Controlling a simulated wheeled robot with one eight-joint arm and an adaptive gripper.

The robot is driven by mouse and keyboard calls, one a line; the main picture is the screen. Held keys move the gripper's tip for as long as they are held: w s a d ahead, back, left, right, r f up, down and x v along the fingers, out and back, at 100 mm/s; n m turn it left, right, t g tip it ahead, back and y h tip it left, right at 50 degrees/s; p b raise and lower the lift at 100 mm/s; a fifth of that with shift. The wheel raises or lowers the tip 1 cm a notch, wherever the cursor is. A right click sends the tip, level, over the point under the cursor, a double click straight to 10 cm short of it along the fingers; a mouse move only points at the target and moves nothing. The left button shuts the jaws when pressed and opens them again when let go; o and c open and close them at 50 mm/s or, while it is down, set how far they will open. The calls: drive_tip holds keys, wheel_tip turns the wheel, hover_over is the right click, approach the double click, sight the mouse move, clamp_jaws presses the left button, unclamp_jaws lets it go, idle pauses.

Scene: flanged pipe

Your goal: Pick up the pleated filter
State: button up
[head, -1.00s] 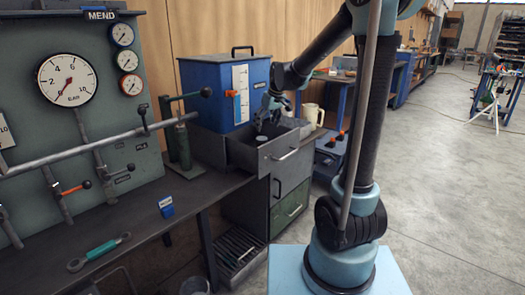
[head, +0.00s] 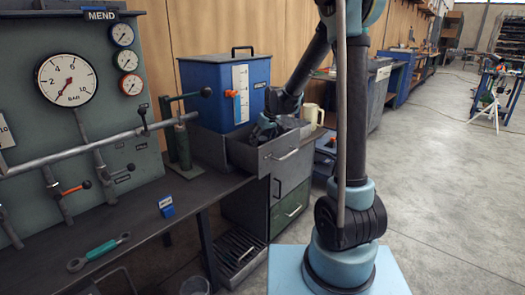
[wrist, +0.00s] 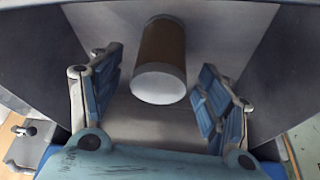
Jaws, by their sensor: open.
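The pleated filter (wrist: 163,48) is a brown cylinder with a pale round end cap, lying in the open grey drawer (head: 282,157). In the wrist view it sits between the two blue finger pads of my gripper (wrist: 160,88), with a visible gap on each side. My gripper is open and holds nothing. In the head view my gripper (head: 262,131) is down inside the drawer, and the filter cannot be made out there.
The drawer's grey walls (wrist: 265,70) rise close on both sides of my gripper. A blue box (head: 225,92) with a handle stands behind the drawer. A cream jug (head: 312,114) is to the right.

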drive_tip(key=shift+x, duration=1.1)
drive_tip(key=c, duration=1.2)
drive_tip(key=shift+r, duration=0.1)
